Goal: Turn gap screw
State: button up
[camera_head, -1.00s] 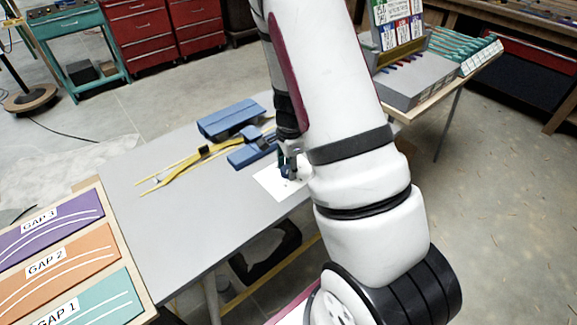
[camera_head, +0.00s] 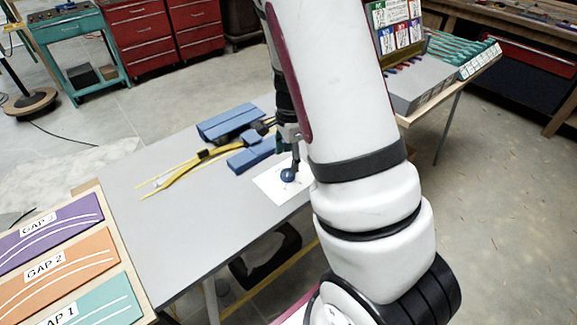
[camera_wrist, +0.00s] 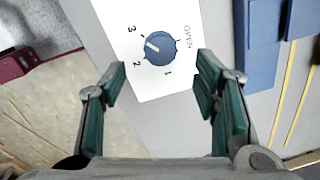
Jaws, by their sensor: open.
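The gap screw is a round blue knob (camera_wrist: 160,48) with a white pointer line, on a white card (camera_wrist: 128,14) marked 1, 2, 3 and OPEN in the wrist view. The pointer faces left, toward the side of 3 and 2; I cannot tell exactly which mark it meets. The knob also shows in the head view (camera_head: 288,175). My gripper (camera_wrist: 160,78) is open and empty. Its green-padded fingers stand wide apart, below the knob in the wrist view and clear of it. In the head view my gripper (camera_head: 290,150) is above the knob, partly hidden by my arm.
Blue blocks (camera_head: 228,121) and a yellow tool with rods (camera_head: 190,168) lie on the grey table (camera_head: 190,235) left of the card. A board with GAP 1, GAP 2 and GAP 3 panels (camera_head: 60,258) is at the left. The table's front left is clear.

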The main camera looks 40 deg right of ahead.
aim_at(289, 175)
jog(key=r, duration=0.5)
jog(key=shift+s+r, duration=0.2)
jog(key=shift+r, duration=0.15)
jog(key=s+a+r+n+t+y, duration=0.1)
jog(key=s+a+r+n, duration=0.2)
jog(key=a+r+n, duration=0.3)
jog(key=s+a+r+n+t+y, duration=0.1)
jog(key=s+a+r+n, duration=0.2)
jog(key=a+r+n, duration=0.35)
jog(key=s+a+r+n+t+h, duration=0.1)
jog(key=s+a+r+n+t, duration=0.1)
jog(key=s+a+r+n, duration=0.3)
jog(key=s+r+n, duration=0.3)
jog(key=s, duration=0.3)
jog(key=shift+s+a+r+t+h, duration=0.2)
jog(key=shift+t+h, duration=0.1)
jog(key=shift+h, duration=0.1)
jog(key=shift+d+n, duration=0.1)
jog(key=shift+n, duration=0.15)
